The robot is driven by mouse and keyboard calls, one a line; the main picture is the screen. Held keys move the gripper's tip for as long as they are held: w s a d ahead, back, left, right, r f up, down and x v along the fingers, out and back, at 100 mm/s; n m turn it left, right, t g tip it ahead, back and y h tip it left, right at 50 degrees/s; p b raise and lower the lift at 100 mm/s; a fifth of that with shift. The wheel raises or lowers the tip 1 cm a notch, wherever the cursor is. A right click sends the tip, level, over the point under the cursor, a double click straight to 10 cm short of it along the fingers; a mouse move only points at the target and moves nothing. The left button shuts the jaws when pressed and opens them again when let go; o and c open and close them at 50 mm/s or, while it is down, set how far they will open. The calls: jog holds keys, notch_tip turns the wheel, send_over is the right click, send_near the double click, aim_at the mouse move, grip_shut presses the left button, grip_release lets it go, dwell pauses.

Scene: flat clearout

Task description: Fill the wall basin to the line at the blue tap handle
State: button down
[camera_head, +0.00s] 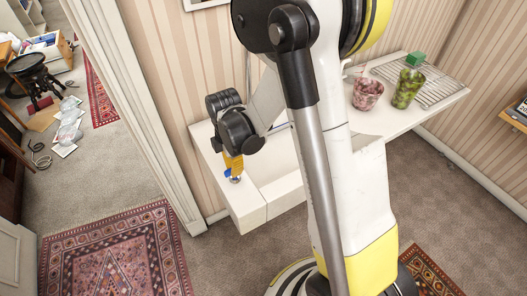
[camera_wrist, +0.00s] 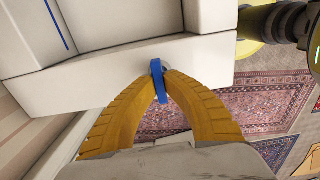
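The white wall basin (camera_head: 250,205) is fixed to the striped wall, partly hidden behind my arm. Its rim and part of its inside show in the wrist view (camera_wrist: 110,85). A thin blue line (camera_wrist: 57,25) runs on a pale inner surface there. I cannot make out any water. The blue tap handle (camera_wrist: 157,82) is at the basin's edge, and a bit of blue shows under my gripper in the head view. My gripper (camera_wrist: 160,77) has its yellow fingers closed together around the handle, one on each side. The spout is not clearly visible.
A white counter (camera_head: 385,125) adjoins the basin, bearing a red mottled cup (camera_head: 367,94), a green mottled cup (camera_head: 407,88), a wire rack (camera_head: 440,88) and a green block (camera_head: 415,59). A door frame (camera_head: 135,90) stands left. A patterned rug (camera_head: 115,255) lies on the floor.

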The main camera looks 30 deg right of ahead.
jog(key=n+b, duration=0.1)
jog(key=n, duration=0.3)
dwell(0.3)
jog(key=shift+f+n, duration=0.1)
jog(key=shift+n, duration=0.9)
jog(key=shift+n+b, duration=0.4)
jog(key=shift+n, duration=1.5)
dwell(4.3)
